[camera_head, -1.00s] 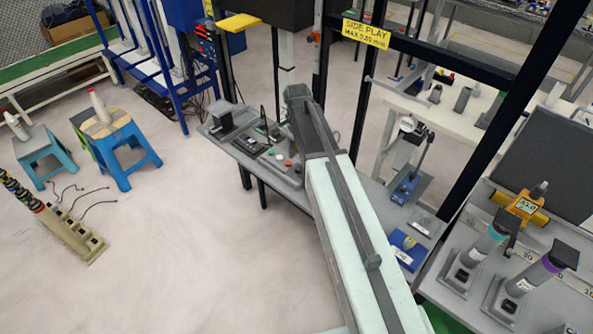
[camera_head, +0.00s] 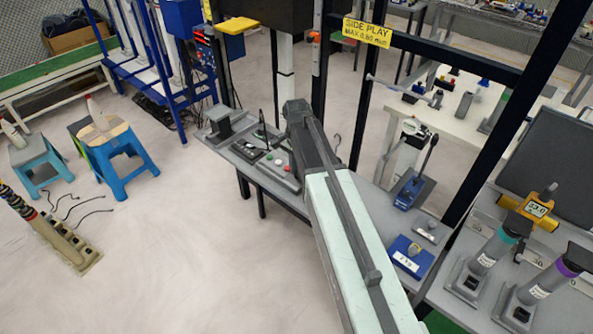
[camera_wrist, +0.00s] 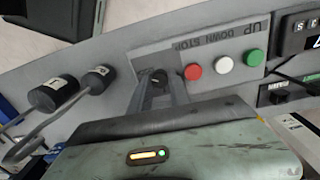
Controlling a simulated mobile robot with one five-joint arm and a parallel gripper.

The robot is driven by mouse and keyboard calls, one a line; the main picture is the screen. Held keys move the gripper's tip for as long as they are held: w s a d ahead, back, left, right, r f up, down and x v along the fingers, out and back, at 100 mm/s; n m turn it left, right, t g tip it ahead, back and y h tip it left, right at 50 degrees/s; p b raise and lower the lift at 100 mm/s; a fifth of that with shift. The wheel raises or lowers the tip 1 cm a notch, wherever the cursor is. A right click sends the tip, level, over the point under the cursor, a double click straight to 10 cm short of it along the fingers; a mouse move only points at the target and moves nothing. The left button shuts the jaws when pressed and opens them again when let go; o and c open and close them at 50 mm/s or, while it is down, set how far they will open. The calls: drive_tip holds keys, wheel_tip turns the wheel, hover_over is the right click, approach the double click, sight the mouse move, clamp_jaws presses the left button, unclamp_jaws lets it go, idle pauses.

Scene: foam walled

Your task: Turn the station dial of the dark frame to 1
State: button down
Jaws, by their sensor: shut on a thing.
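The station dial (camera_wrist: 158,77) shows in the wrist view as a small dark knob on a grey control panel (camera_wrist: 205,50). My gripper (camera_wrist: 160,92) is at the panel with its two fingers around the knob, shut on it. The fingers hide much of the dial, and I cannot read its setting. Beside it sit a red button (camera_wrist: 193,71), a white button (camera_wrist: 223,65) and a green button (camera_wrist: 254,57), under the words UP, DOWN and STOP. In the head view, the dark frame (camera_head: 321,80) rises behind my arm, which hides the gripper and dial.
In the head view, a blue lever device (camera_head: 411,190) and a blue block (camera_head: 410,257) stand right of my arm. Open floor (camera_head: 190,240) lies to the left.

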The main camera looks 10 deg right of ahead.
drive_tip(key=shift+n, duration=0.3)
drive_tip(key=n, duration=0.5)
drive_tip(key=shift+n, duration=0.4)
drive_tip(key=n, duration=1.2)
drive_tip(key=shift+n, duration=2.6)
drive_tip(key=c, duration=1.2)
unclamp_jaws()
